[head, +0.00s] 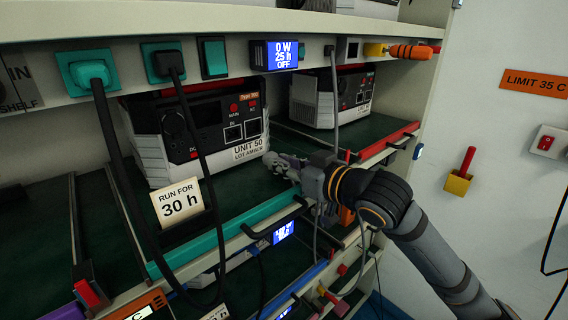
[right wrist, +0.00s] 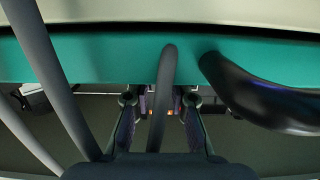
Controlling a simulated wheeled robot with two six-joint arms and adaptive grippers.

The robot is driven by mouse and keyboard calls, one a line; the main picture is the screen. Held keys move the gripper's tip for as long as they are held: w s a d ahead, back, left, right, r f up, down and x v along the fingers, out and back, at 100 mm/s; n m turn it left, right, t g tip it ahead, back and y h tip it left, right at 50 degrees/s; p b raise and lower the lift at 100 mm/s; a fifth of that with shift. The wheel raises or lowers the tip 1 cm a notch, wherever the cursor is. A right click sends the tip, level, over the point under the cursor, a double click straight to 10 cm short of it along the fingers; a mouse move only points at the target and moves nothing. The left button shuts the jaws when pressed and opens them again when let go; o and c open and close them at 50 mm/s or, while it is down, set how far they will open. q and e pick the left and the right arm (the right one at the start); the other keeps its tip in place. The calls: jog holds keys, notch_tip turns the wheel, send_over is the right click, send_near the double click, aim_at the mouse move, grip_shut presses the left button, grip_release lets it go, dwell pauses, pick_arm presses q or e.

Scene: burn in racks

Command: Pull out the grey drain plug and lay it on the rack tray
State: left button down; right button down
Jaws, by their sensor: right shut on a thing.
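My right gripper (head: 273,163) is shut near the lower right of the white and black UNIT 50 (head: 196,128), above the front of the dark green rack tray (head: 282,143). It holds the grey drain plug, whose body is mostly hidden by the fingers. In the right wrist view a grey cable (right wrist: 164,85) rises between the fingers (right wrist: 160,104). The gripper is apart from the two square sockets on the unit's front. I cannot tell whether the plug touches the tray. My left gripper is not in view.
The tray has a teal front edge (head: 205,242) with black handles. A "RUN FOR 30 h" card (head: 179,203) stands left of the gripper. Black cables (head: 110,160) hang across the left side. A second unit (head: 350,97) stands behind right. Bare green tray lies between the units.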

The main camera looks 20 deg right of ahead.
jog(key=c, duration=1.1)
grip_release()
jog(key=shift+c, duration=0.2)
notch_tip(320, 180, up, 10)
